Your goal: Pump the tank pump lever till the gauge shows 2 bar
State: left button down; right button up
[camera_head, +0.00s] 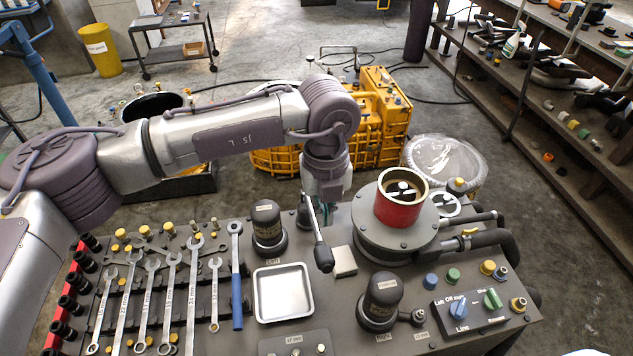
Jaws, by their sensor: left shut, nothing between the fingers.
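A lever with a black grip (323,256) stands at the middle of the bench, its thin rod rising toward my left gripper. My left gripper (326,212) hangs from above, right beside the upper part of the lever. Its fingers are shut with nothing between them, small and partly hidden by the wrist. I cannot tell whether they touch the lever. A red cylinder (398,210) with a cream rim stands on a round grey flange to the right of the gripper. I can make out no readable gauge face. My right gripper is out of view.
Pipes run along the right edge.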

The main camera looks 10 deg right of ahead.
aim_at(324, 253)
pick_arm(q)
jog(key=s+f, duration=0.1)
jog(key=s+f+b, duration=0.1)
jog(key=f, duration=0.1)
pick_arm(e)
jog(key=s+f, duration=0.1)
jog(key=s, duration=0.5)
pick_arm(q)
jog(key=f+b, duration=0.3)
jog(key=shift+w+f, duration=0.15)
jog(key=shift+w, duration=0.2)
jog(key=shift+w+f+b, duration=0.1)
jog(key=shift+f+b, duration=0.35)
jog(key=shift+b, duration=0.15)
jog(key=shift+r, duration=0.1)
jog(key=shift+f, duration=0.2)
jog(key=shift+f+b, duration=0.7)
jog(key=shift+b, duration=0.1)
notch_tip(324, 253, down, 3)
jog(key=b, duration=0.3)
jog(key=shift+f, duration=0.1)
jog(key=shift+r, duration=2.6)
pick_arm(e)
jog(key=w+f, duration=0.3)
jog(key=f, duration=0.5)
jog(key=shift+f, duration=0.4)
